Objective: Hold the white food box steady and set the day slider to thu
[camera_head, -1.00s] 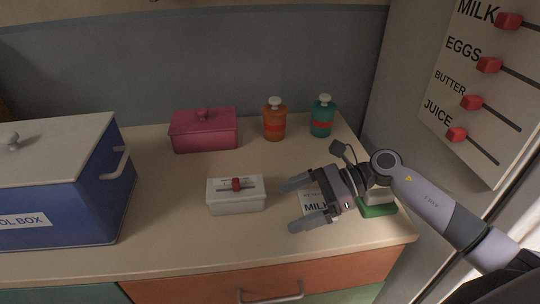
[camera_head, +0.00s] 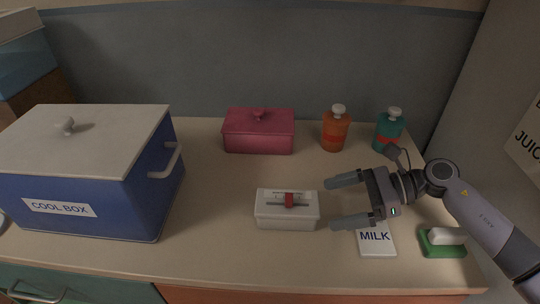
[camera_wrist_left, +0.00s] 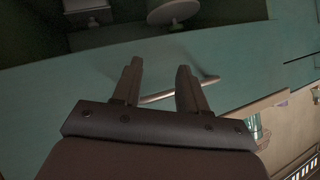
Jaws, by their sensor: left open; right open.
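The white food box (camera_head: 287,217) stands on the counter, right of the middle in the head view. On its lid is a small panel with a slot and a red day slider (camera_head: 289,200), near the middle of the slot; the day lettering is too small to read. My right gripper (camera_head: 338,203) is open just right of the box, its two fingers pointing at it, apart from it as far as I can tell. My left gripper (camera_wrist_left: 157,75) shows only in the left wrist view, open and empty in front of a teal drawer front.
A blue cool box (camera_head: 100,205) stands at the left. A pink lidded box (camera_head: 258,135), an orange bottle (camera_head: 336,132) and a teal bottle (camera_head: 389,133) stand behind. A milk card (camera_head: 377,245) and a green sponge holder (camera_head: 441,250) lie right. The counter (camera_head: 215,220) left of the food box is clear.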

